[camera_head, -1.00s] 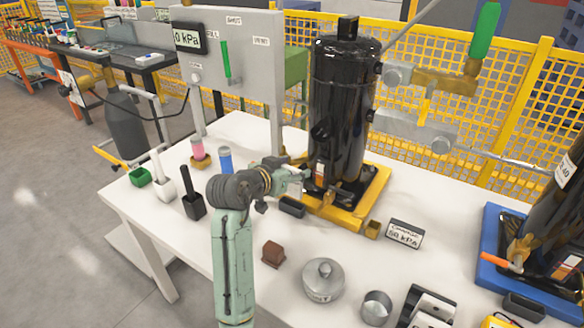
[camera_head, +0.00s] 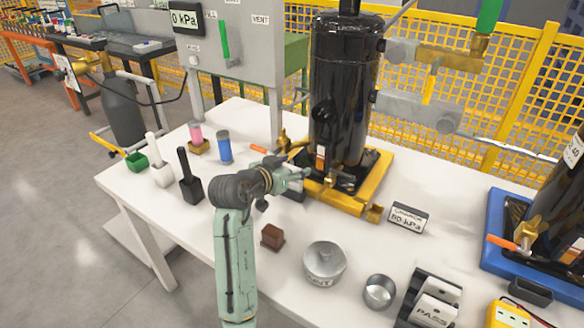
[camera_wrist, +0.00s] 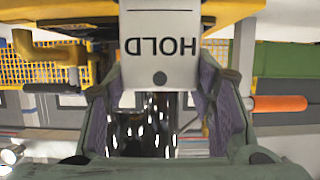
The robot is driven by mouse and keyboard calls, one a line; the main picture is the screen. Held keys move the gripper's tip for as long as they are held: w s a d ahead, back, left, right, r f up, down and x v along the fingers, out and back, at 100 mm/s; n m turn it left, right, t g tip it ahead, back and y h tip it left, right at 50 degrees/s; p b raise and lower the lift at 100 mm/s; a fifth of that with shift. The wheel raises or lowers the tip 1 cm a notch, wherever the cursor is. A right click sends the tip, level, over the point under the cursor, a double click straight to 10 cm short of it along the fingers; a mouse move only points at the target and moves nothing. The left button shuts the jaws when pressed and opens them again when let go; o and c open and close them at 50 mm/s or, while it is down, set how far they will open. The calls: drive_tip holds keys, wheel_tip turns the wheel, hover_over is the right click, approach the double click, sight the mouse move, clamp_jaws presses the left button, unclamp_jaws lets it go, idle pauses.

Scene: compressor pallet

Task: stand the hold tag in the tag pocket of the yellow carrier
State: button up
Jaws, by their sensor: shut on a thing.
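My gripper (camera_head: 292,179) is shut on the hold tag (camera_wrist: 161,50), a pale plate with a dark hole. The wrist view shows the tag between both fingers, its word HOLD upside down. In the head view I cannot make the tag out. The yellow carrier (camera_head: 335,198) lies on the white table under a tall black compressor (camera_head: 340,90). My gripper is at the carrier's left side, above the table. A small yellow box-like pocket (camera_head: 374,213) sits at the carrier's front corner. I cannot tell whether the tag touches anything.
A dark block (camera_head: 294,193) lies partly hidden under my gripper. A valve with an orange handle (camera_head: 259,150) stands out at the compressor's left; the handle also shows in the wrist view (camera_wrist: 278,104).

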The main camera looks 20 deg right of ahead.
drive_tip(key=shift+f+b, duration=0.4)
drive_tip(key=shift+f, duration=0.2)
drive_tip(key=o, duration=1)
drive_tip(key=shift+c, duration=0.2)
drive_tip(key=c, duration=0.3)
drive_tip(key=shift+r, duration=0.2)
drive_tip(key=shift+r+p, duration=2.8)
drive_tip(key=shift+r, duration=0.55)
